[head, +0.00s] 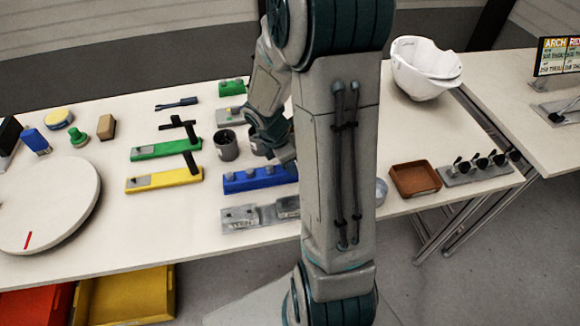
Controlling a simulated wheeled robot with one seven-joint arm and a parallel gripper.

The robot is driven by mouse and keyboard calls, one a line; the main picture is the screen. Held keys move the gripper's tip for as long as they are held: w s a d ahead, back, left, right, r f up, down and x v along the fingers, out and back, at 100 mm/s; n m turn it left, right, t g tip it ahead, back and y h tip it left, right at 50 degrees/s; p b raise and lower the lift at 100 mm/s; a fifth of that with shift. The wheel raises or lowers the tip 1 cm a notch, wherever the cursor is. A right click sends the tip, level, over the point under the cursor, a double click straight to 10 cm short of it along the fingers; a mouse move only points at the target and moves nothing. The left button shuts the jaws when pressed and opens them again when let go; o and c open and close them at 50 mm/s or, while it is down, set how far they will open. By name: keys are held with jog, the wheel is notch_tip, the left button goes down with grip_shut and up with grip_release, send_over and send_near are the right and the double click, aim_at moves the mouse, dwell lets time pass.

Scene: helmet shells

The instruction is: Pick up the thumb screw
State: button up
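Several small black-headed pieces (481,161), which may be thumb screws, stand in a row on a grey holder (462,178) at the right end of the table. A green knob-shaped piece (78,138) stands at the left, and I cannot tell whether it is a thumb screw. My gripper (284,152) is over the middle of the table, near two dark cups and above the blue block, far left of the black-headed pieces. My arm hides part of it, and its fingertips are not clear. I cannot tell whether it holds anything.
A brown tray (414,192) lies left of the grey holder. A white helmet shell (424,68) sits at the back right. Green (166,150), yellow (164,180) and blue (258,180) blocks and a dark cup (226,145) crowd the middle. A round white turntable (45,195) is at left.

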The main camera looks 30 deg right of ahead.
grip_shut()
jog(key=shift+r, duration=0.5)
notch_tip(320, 180, up, 4)
jog(key=shift+s+f+p, duration=0.1)
jog(key=shift+f+p, duration=0.05)
jog(key=shift+p, duration=0.25)
jog(key=s+d+r, duration=0.5)
jog(key=s+r, duration=0.1)
jog(key=s, duration=0.4)
jog(key=shift+d+r+p, duration=0.2)
jog(key=shift+d+p, duration=0.05)
jog(key=shift+p, duration=0.2)
jog(key=shift+r, duration=0.1)
jog(key=shift+w+a+r+p, duration=0.1)
jog(key=shift+w+r+p, duration=0.05)
jog(key=shift+r+p, duration=0.6)
jog(key=shift+w+a+r+p, duration=0.1)
jog(key=shift+w+r+p, duration=0.1)
jog(key=shift+r+p, duration=0.5)
jog(key=shift+w+a+r+p, duration=0.1)
jog(key=shift+w+r+p, duration=0.05)
jog(key=shift+r+p, duration=0.55)
jog(key=shift+f, duration=0.1)
